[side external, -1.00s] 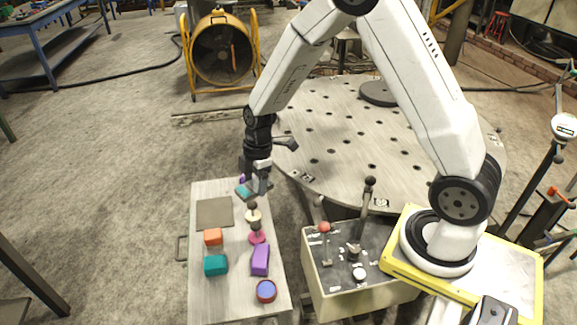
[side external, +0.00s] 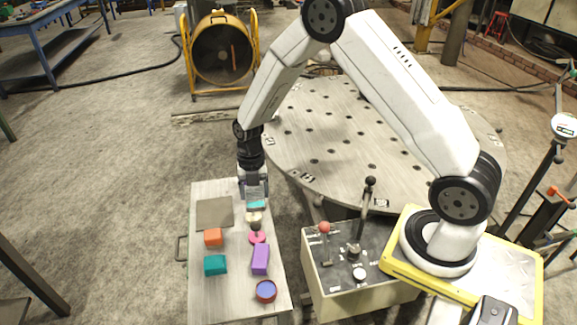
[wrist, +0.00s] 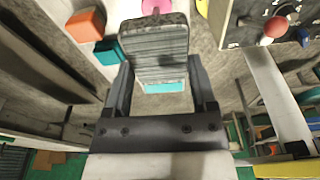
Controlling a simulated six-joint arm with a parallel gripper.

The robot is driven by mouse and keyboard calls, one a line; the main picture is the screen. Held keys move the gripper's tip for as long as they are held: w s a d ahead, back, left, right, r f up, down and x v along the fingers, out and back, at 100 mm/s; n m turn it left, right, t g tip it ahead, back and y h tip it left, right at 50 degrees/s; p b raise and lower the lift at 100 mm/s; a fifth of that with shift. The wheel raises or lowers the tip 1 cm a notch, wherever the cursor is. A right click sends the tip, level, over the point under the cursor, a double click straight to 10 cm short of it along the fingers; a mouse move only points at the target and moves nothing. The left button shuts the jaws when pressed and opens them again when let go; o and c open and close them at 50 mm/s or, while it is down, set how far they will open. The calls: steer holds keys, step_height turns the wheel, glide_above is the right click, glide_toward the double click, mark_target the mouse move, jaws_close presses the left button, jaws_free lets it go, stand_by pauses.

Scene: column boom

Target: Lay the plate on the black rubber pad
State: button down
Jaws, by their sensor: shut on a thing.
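My gripper (side external: 254,196) is over the back right part of a light bench, fingers pointing down. It is shut on the plate (wrist: 155,50), which shows a grey ribbed face between the fingers in the wrist view. A teal part shows at its lower edge, and also below the fingers in the side view. A flat dark grey-brown square, seemingly the rubber pad (side external: 214,212), lies on the bench left of my gripper. It looks bare, and the plate is apart from it. I cannot tell the plate's exact height above the bench.
Near the gripper stand a cream knobbed piece (side external: 254,217) and a pink one (side external: 257,238). An orange block (side external: 213,237), teal block (side external: 215,265), purple block (side external: 260,260) and round blue-topped piece (side external: 266,291) lie nearer. A lever box (side external: 345,262) and round perforated table (side external: 340,140) stand right.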

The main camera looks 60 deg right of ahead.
steer(key=shift+f+n, duration=0.15)
steer(key=shift+n, duration=0.15)
steer(key=shift+w, duration=0.15)
steer(key=w+f, duration=0.4)
steer(key=w, duration=0.5)
glide_above(224, 211)
steer(key=shift+s+d+f, duration=0.1)
steer(key=shift+f, duration=1.2)
steer(key=shift+d+f, duration=0.1)
steer(key=shift+f, duration=1.15)
steer(key=shift+f, duration=0.1)
steer(key=shift+w+f, duration=0.3)
steer(key=shift+f, duration=1.5)
steer(key=shift+f, duration=0.15)
